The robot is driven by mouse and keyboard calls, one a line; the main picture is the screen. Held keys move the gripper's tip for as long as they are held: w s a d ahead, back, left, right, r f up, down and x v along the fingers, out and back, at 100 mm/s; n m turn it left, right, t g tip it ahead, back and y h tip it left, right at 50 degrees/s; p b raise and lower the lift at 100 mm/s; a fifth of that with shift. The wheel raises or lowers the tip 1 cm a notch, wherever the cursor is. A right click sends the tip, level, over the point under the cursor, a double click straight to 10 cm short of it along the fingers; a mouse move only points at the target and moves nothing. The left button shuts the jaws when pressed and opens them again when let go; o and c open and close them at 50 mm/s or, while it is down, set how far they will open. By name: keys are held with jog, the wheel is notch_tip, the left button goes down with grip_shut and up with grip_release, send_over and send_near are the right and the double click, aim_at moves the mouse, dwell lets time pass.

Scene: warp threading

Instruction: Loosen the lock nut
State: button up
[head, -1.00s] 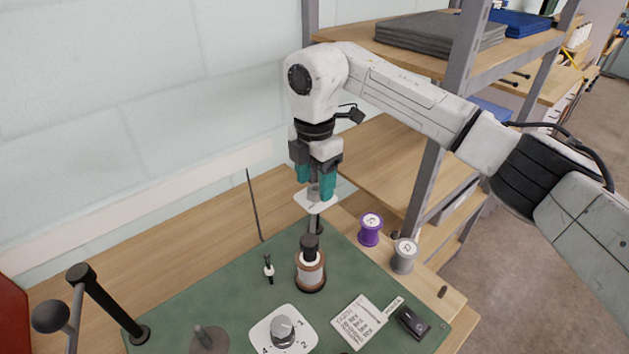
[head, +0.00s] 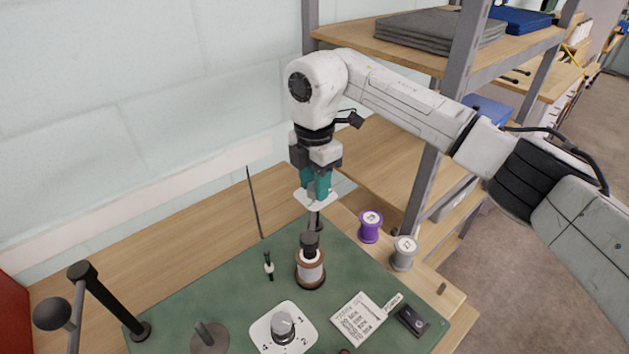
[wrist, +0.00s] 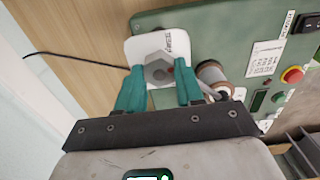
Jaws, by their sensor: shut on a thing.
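The lock nut (wrist: 158,70) is a grey hexagonal piece on a white plate (wrist: 134,50) with small print, as seen in the wrist view. My gripper (wrist: 161,72) has its two teal fingers on either side of the nut and is shut on it. In the head view my gripper (head: 316,192) points down at the white plate (head: 302,197), which sits on top of a post at the far end of the green board. The fingers mostly hide the nut there.
A brown and white spool (head: 310,271) stands in front of the post. A purple spool (head: 370,228) and a grey spool (head: 404,254) stand to the right. A dial (head: 283,326) is nearer. A thin rod (head: 254,203) rises at left, and a shelf upright (head: 437,150) at right.

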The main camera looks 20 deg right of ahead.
jog(key=shift+c, duration=0.4)
jog(key=shift+n, duration=0.3)
jog(key=n, duration=0.2)
jog(key=shift+n, duration=0.4)
jog(key=n, duration=0.5)
jog(key=shift+r+n, duration=0.1)
jog(key=shift+n, duration=0.2)
jog(key=o, duration=1)
jog(key=shift+o, duration=0.2)
notch_tip(320, 180, up, 11)
jog(key=b, duration=0.2)
